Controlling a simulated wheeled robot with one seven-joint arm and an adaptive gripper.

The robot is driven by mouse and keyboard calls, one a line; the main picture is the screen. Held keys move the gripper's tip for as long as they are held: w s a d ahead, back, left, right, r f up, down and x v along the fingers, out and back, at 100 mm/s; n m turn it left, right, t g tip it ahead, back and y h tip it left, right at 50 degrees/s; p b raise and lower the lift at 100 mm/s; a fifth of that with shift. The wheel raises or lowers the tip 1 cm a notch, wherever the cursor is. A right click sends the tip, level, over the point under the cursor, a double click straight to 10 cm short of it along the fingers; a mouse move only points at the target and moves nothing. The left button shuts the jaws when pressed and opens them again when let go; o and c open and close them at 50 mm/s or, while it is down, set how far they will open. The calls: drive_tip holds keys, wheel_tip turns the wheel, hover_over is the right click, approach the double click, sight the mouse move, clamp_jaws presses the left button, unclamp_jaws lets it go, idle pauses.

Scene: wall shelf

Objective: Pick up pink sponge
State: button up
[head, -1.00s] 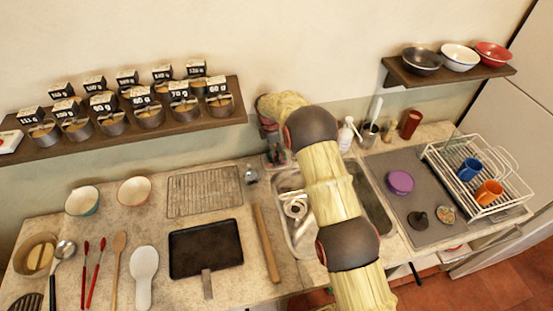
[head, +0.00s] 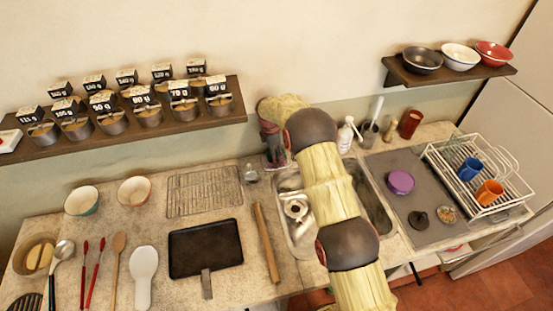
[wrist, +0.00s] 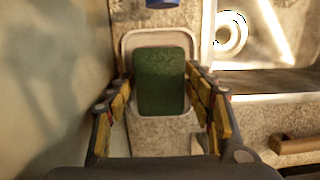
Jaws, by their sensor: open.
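No pink surface shows in any view. In the wrist view a dark green rectangular pad (wrist: 160,82), like a sponge's scouring face, lies on a pale dish or holder (wrist: 128,45). My gripper (wrist: 160,95) is open, with one yellow-padded finger on each side of the green pad. I cannot tell whether the fingers touch it. In the head view my gripper (head: 275,150) is at the back of the counter by the wall, left of the sink's far end. The pad is hidden there behind my arm.
The sink (head: 296,215) lies right of my gripper, partly behind my arm. A wire rack (head: 205,190) and a small glass item (head: 251,175) stand to its left. A soap bottle (head: 345,135) and a cup (head: 368,134) stand to its right. The jar shelf (head: 140,138) overhangs the left.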

drive_tip(key=shift+c, duration=0.3)
drive_tip(key=c, duration=0.4)
drive_tip(key=shift+r, duration=0.1)
drive_tip(key=shift+w+r, duration=0.1)
drive_tip(key=shift+r, duration=0.55)
drive_tip(key=shift+s+r, duration=0.1)
drive_tip(key=shift+s, duration=0.25)
drive_tip(key=s, duration=0.3)
drive_tip(key=shift+s+d, duration=0.25)
drive_tip(key=shift+d, duration=0.15)
wheel_tip(320, 180, up, 14)
drive_tip(key=shift+w+f+p, duration=0.1)
drive_tip(key=shift+p, duration=0.25)
